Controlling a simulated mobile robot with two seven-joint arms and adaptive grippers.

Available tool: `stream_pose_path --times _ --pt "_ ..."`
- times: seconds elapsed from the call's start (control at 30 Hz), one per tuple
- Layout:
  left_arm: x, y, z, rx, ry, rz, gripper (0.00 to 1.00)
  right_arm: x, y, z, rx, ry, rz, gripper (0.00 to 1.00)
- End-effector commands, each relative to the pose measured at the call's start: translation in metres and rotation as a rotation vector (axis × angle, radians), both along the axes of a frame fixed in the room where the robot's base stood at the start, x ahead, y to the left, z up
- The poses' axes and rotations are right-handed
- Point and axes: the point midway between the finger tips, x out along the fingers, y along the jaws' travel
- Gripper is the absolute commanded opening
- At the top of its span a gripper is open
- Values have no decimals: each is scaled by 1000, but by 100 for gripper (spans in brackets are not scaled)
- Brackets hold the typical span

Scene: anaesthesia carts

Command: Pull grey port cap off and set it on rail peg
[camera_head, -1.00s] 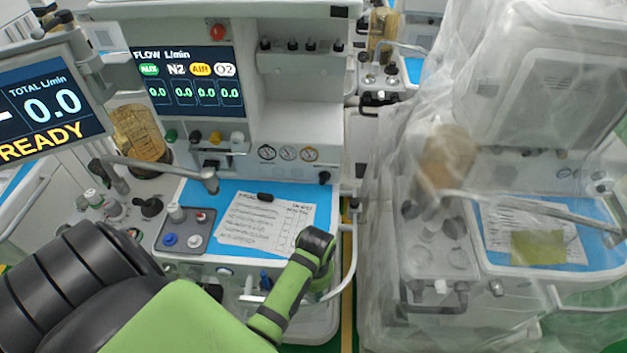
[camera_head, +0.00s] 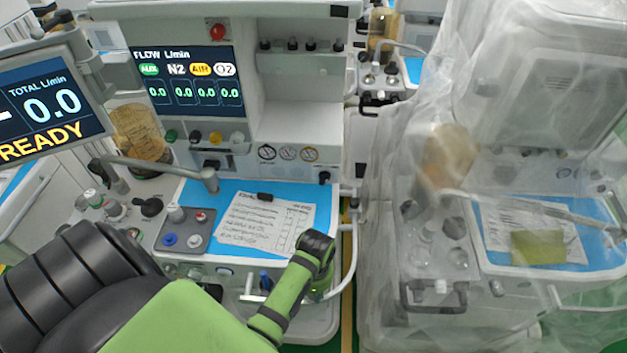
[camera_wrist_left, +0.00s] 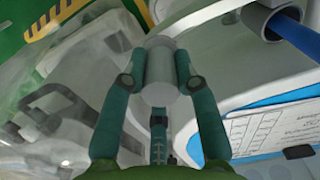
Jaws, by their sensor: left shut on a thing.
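In the left wrist view, a pale grey cylindrical cap (camera_wrist_left: 160,62) sits between the two teal fingers of my left gripper (camera_wrist_left: 160,82). The fingers are shut on its sides, and its rounded end faces the wrist camera. I cannot tell whether its far end is on a port or free. In the head view my green left arm (camera_head: 268,322) reaches the front right of the near machine; the fingertips and cap are largely hidden there. I cannot make out a rail peg for certain. My right gripper is not in view.
A pale curved tube (camera_head: 350,265) runs beside the arm. A machine under clear plastic (camera_head: 420,215) stands on the right, across a narrow gap.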

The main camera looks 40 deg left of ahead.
Motion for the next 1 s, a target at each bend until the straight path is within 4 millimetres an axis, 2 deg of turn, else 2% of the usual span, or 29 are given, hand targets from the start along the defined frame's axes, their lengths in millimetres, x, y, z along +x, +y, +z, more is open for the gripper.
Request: stream_pose_path --times 0.37,0.4,0.43,0.47,0.83,1.0 --pt "0 0 -10 1 -1 0 0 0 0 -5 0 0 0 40" --pt "0 0 -10 1 -1 0 38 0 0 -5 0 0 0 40" --pt "0 0 -10 1 -1 0 50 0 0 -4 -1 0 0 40" --pt "0 0 -10 1 -1 0 58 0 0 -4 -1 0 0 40" --pt "0 0 -7 1 -1 0 58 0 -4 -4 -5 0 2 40" --pt "2 0 14 0 -5 0 58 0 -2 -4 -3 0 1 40"
